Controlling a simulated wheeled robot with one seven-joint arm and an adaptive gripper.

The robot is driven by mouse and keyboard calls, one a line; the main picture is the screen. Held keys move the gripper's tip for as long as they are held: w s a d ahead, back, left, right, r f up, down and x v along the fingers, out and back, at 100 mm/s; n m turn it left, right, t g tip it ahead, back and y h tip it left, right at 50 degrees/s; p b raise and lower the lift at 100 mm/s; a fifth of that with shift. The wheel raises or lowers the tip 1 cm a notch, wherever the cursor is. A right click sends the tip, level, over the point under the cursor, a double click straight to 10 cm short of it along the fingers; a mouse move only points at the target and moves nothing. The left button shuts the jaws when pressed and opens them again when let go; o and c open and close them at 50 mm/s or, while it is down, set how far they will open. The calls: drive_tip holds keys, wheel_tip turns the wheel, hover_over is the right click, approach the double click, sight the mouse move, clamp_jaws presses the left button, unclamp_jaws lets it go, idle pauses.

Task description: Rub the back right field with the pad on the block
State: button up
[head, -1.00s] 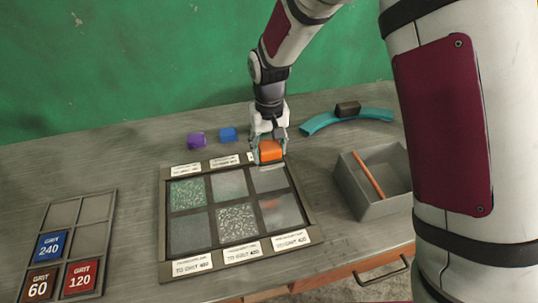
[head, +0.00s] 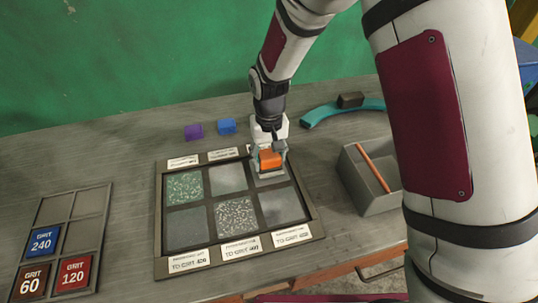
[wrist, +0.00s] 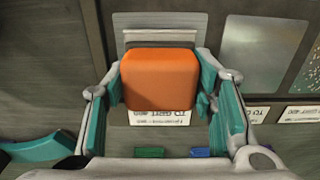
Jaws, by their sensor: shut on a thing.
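My gripper (head: 268,160) is shut on an orange block (head: 270,159), which also fills the middle of the wrist view (wrist: 160,79). A light grey pad edge (wrist: 160,38) shows under the block. The block is at the back right field (head: 272,181) of the framed panel, covering its back part; whether the pad presses on the surface I cannot tell. The panel's frame (head: 318,222) holds two rows of fields. The back middle field (head: 228,178) is plain grey, the back left field (head: 184,186) greenish and speckled.
A grey open box (head: 372,195) with an orange stick stands right of the panel. A teal curved piece (head: 325,114) with a dark block lies behind it. Purple (head: 193,132) and blue (head: 227,126) blocks sit behind the panel. A grit tray (head: 100,235) stands left.

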drive_tip(key=shift+f, duration=0.65)
idle(0.5)
drive_tip(key=shift+a, duration=0.1)
drive_tip(key=shift+s+a+r, duration=0.1)
drive_tip(key=shift+s+a, duration=0.2)
drive_tip(key=shift+a, duration=0.55)
drive_tip(key=shift+w+d, duration=0.1)
drive_tip(key=shift+d, duration=0.05)
drive_tip(key=shift+w+d+f, duration=0.1)
drive_tip(key=shift+w+d, duration=0.15)
drive_tip(key=shift+d, duration=0.6)
drive_tip(key=shift+w+d+f, duration=0.1)
drive_tip(key=shift+w+d, duration=0.1)
drive_tip(key=shift+d, duration=0.65)
